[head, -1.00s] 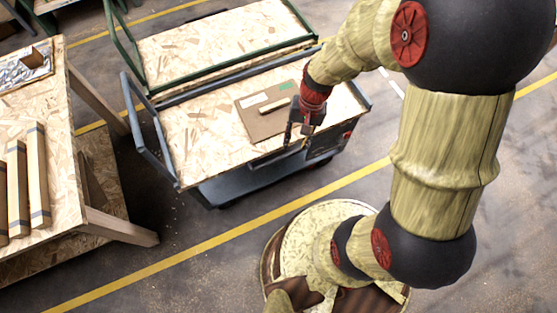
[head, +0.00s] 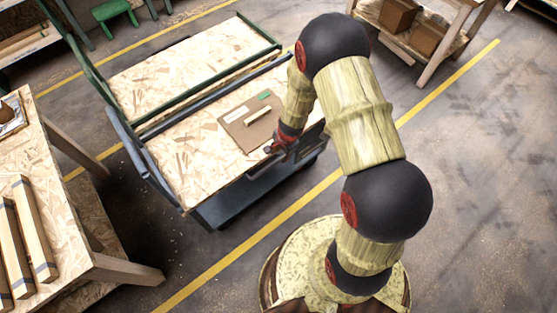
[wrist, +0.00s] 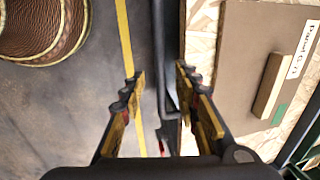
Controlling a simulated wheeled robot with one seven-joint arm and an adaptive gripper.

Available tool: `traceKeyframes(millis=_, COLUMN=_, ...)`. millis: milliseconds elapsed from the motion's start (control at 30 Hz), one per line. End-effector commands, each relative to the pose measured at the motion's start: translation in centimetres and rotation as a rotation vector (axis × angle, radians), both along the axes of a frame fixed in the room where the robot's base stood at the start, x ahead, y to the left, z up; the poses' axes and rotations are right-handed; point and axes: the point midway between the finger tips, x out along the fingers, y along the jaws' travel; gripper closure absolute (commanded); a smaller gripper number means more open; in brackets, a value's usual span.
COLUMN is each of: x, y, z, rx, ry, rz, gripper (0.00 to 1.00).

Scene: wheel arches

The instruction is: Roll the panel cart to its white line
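The panel cart (head: 185,170) is a blue-grey cart with a pale chipboard deck, in the middle of the head view. A brown panel (head: 238,132) with a label and a small wooden block lies on its deck; the panel also shows in the wrist view (wrist: 240,50). My gripper (head: 280,147) is at the deck's near long edge, beside the panel. In the wrist view its fingers (wrist: 160,95) are apart, with the cart's blue-grey edge rail (wrist: 158,40) running between them. Contact cannot be told. No white line is visible now; my arm covers the floor beyond the cart's right end.
A green-railed cart (head: 185,55) stands close behind. A wooden table (head: 75,245) with several wrapped timbers is at the left. A yellow floor line (head: 260,232) runs between my base and the cart. A table with boxes (head: 460,42) is at the upper right; floor at right is clear.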

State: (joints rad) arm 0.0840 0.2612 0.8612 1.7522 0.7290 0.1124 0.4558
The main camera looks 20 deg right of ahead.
Motion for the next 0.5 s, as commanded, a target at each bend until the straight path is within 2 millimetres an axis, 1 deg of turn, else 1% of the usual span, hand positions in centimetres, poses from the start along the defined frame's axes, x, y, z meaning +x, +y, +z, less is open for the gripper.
traceKeyframes(millis=33, x=0.0, y=0.1, z=-1.3, rx=0.001, ry=0.002, rz=-0.001, gripper=0.69)
traceKeyframes(millis=200, x=0.5, y=0.2, z=-3.9, rx=0.001, ry=0.003, rz=0.002, gripper=0.69)
traceKeyframes(millis=333, x=0.9, y=0.3, z=-5.1, rx=0.0, ry=0.001, rz=0.001, gripper=0.69)
traceKeyframes(millis=500, x=1.0, y=0.4, z=-5.8, rx=0.0, ry=0.001, rz=0.001, gripper=0.69)
